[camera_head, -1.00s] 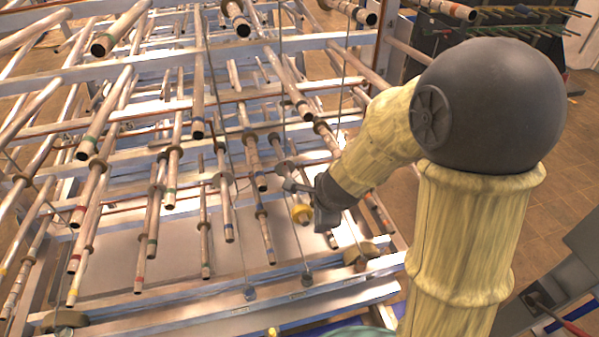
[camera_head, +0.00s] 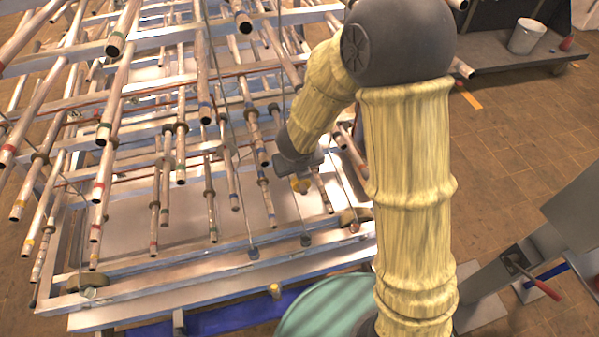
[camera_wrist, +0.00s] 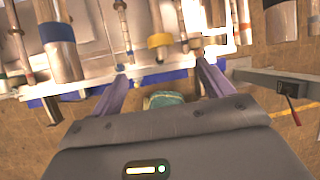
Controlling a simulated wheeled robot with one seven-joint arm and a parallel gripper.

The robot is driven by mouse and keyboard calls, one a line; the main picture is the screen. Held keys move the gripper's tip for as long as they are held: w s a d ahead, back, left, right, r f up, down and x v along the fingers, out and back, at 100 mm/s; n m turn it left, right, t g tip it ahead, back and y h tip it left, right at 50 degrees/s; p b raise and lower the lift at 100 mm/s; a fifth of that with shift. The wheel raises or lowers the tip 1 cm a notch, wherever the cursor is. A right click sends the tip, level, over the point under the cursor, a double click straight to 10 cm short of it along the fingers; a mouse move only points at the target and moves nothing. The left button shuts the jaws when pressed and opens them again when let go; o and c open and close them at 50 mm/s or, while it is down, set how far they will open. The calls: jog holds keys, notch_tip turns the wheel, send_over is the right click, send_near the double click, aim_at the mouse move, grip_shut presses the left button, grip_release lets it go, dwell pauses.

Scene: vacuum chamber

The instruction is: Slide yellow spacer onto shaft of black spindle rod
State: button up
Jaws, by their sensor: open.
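My gripper (camera_head: 296,168) is among the hanging rods at the right of the rack. In the wrist view its two purple fingers (camera_wrist: 163,77) are spread apart, with nothing held between them. A yellow ring (camera_wrist: 160,41), which looks like the spacer, sits around a rod beyond the fingertips. In the head view the yellow spacer (camera_head: 300,184) shows just below my gripper, partly covered by it. I cannot tell which rod is the black spindle rod.
Many copper-coloured rods (camera_head: 180,150) with coloured bands hang close together around my gripper. A metal frame rail (camera_head: 190,290) runs along the front. A white bucket (camera_head: 526,36) stands on a grey platform at the back right.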

aim_at(301, 183)
jog(key=b+x, duration=0.4)
jog(key=x, duration=1.3)
jog(key=shift+a, duration=0.1)
jog(key=shift+c, duration=0.3)
jog(key=c, duration=1)
jog(key=shift+w+r+p, duration=0.1)
jog(key=shift+w+p, duration=0.15)
jog(key=shift+p, duration=0.05)
jog(key=shift+c, duration=0.3)
jog(key=shift+w+a+p, duration=0.25)
jog(key=shift+w+p, duration=0.6)
jog(key=shift+w+a+p, duration=0.3)
jog(key=shift+w+p, duration=0.7)
jog(key=shift+p, duration=0.2)
jog(key=shift+w, duration=0.1)
